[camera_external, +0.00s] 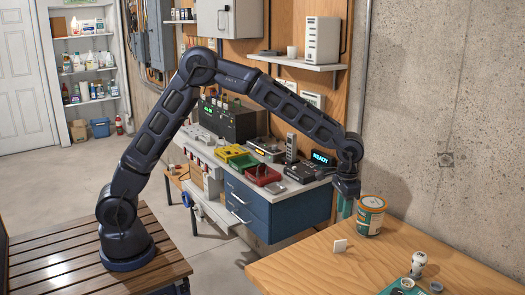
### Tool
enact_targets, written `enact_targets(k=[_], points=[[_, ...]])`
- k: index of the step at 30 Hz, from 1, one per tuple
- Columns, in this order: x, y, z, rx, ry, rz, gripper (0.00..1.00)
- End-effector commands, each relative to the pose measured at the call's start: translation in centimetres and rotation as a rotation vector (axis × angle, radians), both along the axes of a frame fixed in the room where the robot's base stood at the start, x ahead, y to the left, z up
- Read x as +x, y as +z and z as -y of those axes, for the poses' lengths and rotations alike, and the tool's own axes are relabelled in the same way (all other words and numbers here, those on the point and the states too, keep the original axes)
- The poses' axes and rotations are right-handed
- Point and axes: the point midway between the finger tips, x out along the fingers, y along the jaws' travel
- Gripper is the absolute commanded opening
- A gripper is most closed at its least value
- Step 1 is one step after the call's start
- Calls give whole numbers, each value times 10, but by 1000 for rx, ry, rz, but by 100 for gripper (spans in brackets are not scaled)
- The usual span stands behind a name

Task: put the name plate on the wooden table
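The gap between the fingers is too small to make out.
A tin (370,216) stands close to the gripper's right. A white bottle-like item (418,264) and a teal mat (393,289) with small items are at the front right. Behind is a blue-drawer workbench (248,207) crowded with devices. The table's front left is clear.

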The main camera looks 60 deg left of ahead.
Motion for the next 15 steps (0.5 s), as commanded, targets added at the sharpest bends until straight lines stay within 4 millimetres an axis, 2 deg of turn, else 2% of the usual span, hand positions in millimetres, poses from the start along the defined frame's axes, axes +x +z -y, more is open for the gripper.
enact_targets(k=[5,8,15], points=[[-2,17,-15,4,5,15,28],[-7,36,-38,11,16,36,28],[-30,89,-114,30,53,96,28]])
